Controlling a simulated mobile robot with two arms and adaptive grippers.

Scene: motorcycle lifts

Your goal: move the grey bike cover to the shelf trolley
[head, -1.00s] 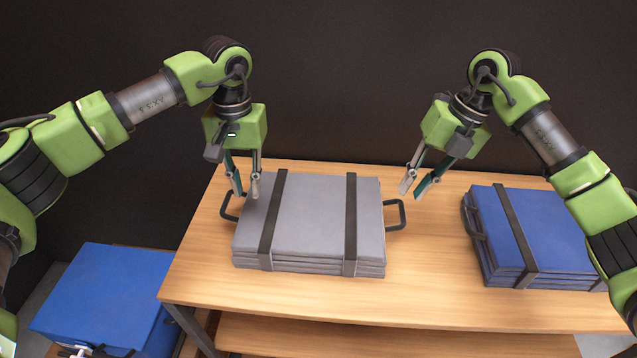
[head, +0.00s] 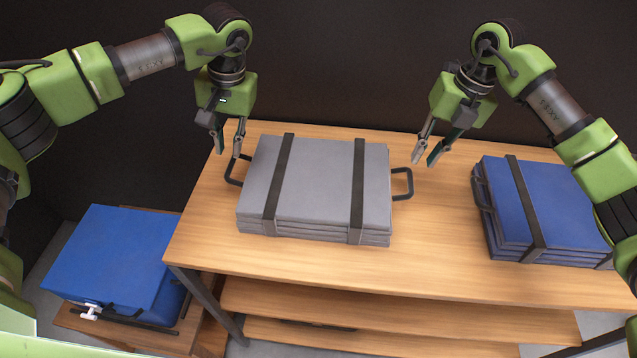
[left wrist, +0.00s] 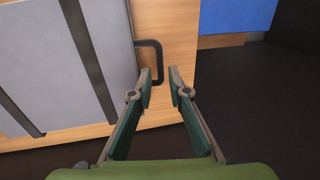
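The grey bike cover (head: 320,190) is a folded flat stack with two dark straps and a black handle at each end. It lies on a wooden table or trolley top (head: 420,240); which of the wooden units is the shelf trolley I cannot tell. My left gripper (head: 228,155) is open and empty above the left handle (head: 236,172). In the left wrist view, that handle (left wrist: 152,62) shows just beyond the fingers (left wrist: 160,95), near the left one. My right gripper (head: 425,158) is open and empty, above and to the right of the right handle (head: 403,184).
A blue folded cover (head: 545,205) with a dark strap lies on the same top at the right. A blue box-like item (head: 115,250) rests on a low wooden unit (head: 150,335) at the lower left. Lower shelves (head: 390,310) show under the top.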

